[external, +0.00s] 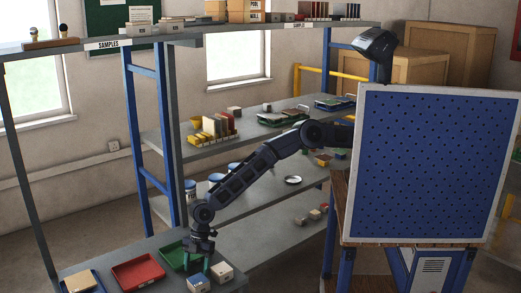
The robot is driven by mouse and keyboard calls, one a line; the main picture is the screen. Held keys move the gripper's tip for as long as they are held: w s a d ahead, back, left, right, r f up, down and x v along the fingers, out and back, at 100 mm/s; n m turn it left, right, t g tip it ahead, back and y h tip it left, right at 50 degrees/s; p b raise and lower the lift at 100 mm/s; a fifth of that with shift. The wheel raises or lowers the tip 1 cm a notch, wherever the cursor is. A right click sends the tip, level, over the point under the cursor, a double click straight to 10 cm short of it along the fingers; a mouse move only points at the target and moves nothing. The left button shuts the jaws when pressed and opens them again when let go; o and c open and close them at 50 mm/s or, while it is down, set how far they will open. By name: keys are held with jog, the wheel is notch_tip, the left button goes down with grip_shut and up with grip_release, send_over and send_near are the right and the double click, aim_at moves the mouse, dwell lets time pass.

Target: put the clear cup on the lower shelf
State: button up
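I cannot make out the clear cup in the external view; it may be too small or hidden. My gripper (197,262) points down at the front bench (133,249), between the green tray and small blocks. The gap between its fingers is too small to read, so I cannot tell whether it holds anything. Behind it, the blue-posted rack has several levels. A lower shelf (262,200) carries several blue-and-white containers (215,179) and a small round pale dish (293,180). Another level (265,236) is below it.
A red tray (138,272) and green tray (176,256) lie left of my gripper, with blocks (222,271) on its right. The shelf above holds a yellow rack of tiles (212,128). A blue perforated panel (430,165) stands at right. My arm crosses the rack's front.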

jog(key=shift+o, duration=0.6)
jog(key=shift+r, duration=0.25)
jog(key=v, duration=1.1)
jog(key=shift+w+r, duration=0.2)
jog(key=shift+r, duration=0.2)
jog(key=shift+c, duration=0.3)
jog(key=shift+r, duration=0.1)
